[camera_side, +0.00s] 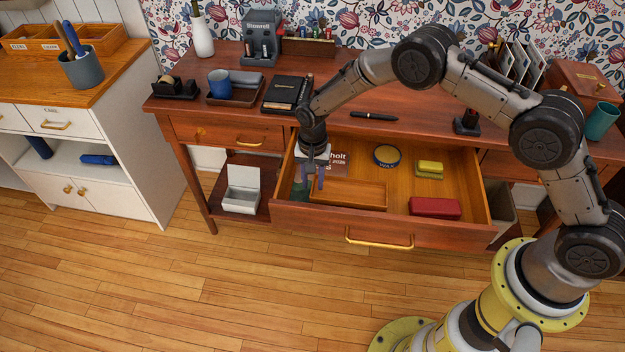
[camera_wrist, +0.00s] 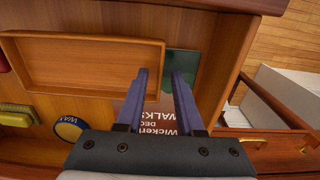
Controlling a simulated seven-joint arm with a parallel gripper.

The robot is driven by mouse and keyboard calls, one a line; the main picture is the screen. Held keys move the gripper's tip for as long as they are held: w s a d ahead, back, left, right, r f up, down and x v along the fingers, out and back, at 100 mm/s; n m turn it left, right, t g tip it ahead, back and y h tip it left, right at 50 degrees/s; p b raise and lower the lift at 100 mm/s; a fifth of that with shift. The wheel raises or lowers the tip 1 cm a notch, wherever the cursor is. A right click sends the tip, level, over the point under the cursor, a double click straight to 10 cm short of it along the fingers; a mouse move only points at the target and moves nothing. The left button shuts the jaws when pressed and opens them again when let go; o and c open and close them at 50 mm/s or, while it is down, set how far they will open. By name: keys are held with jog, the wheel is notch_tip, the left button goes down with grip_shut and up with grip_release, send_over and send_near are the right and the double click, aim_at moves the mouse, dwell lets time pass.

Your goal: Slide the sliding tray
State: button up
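The sliding tray (camera_side: 350,192) is a shallow, empty wooden tray inside the open desk drawer, near the drawer's front. In the wrist view the tray (camera_wrist: 95,62) fills the upper left. My gripper (camera_side: 315,186) points down into the drawer at the tray's left end. In the wrist view my gripper (camera_wrist: 160,74) shows two blue fingers apart with nothing held between them. One finger is close beside the tray's end wall; I cannot tell if they touch. A dark green flat thing (camera_wrist: 184,68) lies under the other finger.
The drawer (camera_side: 290,216) also holds a printed booklet (camera_wrist: 165,118), a round tin (camera_side: 387,155), a yellow block (camera_side: 429,168) and a red case (camera_side: 434,208). The drawer's side wall (camera_wrist: 226,72) is close to my fingers.

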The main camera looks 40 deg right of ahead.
notch_tip(320, 180, up, 14)
jog(key=shift+f, duration=0.2)
dwell(0.4)
